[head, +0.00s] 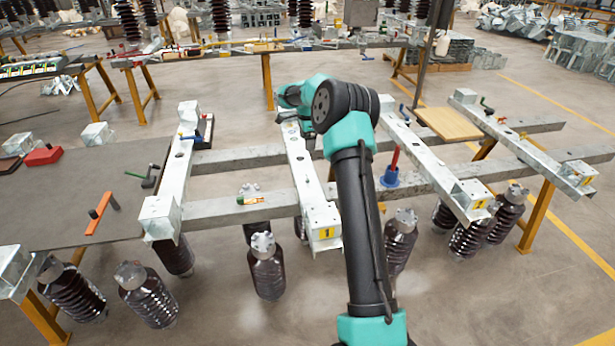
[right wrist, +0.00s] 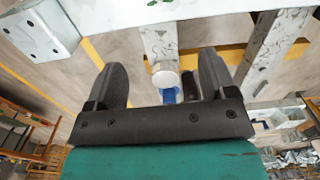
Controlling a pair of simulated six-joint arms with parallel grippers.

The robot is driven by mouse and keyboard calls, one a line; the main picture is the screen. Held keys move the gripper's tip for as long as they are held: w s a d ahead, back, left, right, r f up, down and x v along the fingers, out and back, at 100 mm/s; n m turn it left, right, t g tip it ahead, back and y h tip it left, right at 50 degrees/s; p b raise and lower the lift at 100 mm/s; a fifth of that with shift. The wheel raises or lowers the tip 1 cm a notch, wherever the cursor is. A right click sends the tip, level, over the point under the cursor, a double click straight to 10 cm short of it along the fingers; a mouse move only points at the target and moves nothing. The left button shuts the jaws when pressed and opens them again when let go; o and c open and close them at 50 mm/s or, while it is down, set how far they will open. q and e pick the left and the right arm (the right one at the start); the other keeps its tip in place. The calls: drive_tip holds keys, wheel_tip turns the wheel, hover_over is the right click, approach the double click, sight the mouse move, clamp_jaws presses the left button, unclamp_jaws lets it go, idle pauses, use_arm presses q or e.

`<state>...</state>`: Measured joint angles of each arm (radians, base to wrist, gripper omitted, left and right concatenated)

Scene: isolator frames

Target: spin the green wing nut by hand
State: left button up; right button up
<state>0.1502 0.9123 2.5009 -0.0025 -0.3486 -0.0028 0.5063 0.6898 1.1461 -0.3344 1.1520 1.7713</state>
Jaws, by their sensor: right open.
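I cannot make out a green wing nut with certainty. A small dark crank-like part with a green end (head: 138,176) lies on the grey board at the left in the head view. Another small dark part with a green end (head: 485,103) sits on the right-hand beam. My right gripper (right wrist: 163,62) is open in the right wrist view, its two black fingers apart. A pale round-ended cylinder (right wrist: 165,79) and a blue part (right wrist: 168,96) show between the fingers, but I cannot tell how far away. My left gripper is not in view.
Galvanized beams (head: 303,180) form the frame, with brown ribbed insulators (head: 266,273) below. A blue holder with a red rod (head: 390,176) stands right of my arm.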

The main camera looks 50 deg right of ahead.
sight(308, 179)
wheel_tip(308, 179, down, 17)
drive_tip(key=shift+f, duration=0.2)
idle(0.7)
drive_tip(key=c, duration=0.9)
